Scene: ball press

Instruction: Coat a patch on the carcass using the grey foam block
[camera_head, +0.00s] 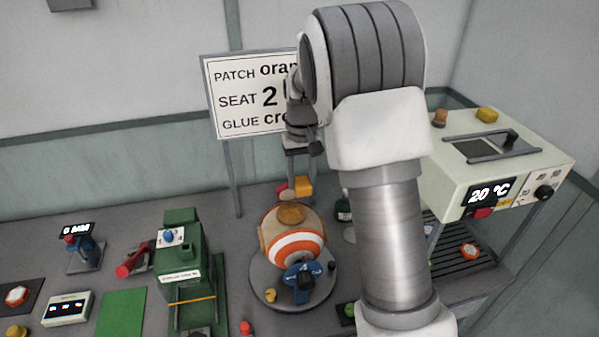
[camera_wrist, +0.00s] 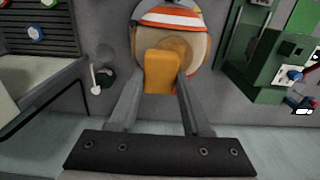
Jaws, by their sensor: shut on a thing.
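The carcass (camera_head: 281,232) is a tan ball with orange and white stripes, and it sits on a round grey stand (camera_head: 258,290). A darker tan round area (camera_head: 289,213) shows on its upper side. In the wrist view the carcass (camera_wrist: 200,52) is just beyond my gripper (camera_wrist: 160,76). My gripper is shut on an orange-yellow block (camera_wrist: 160,66), one finger on each side. The block also shows in the head view (camera_head: 304,185), close above the back of the ball. I cannot tell whether it touches. No grey foam block stands out.
A green press (camera_head: 181,265) stands left of the carcass. A blue clamp-like part (camera_head: 303,277) is at the ball's front. A cream heater box (camera_head: 500,165) reading 20 °C and a dark rack (camera_head: 465,262) are at right. A partly hidden sign (camera_head: 245,97) stands behind.

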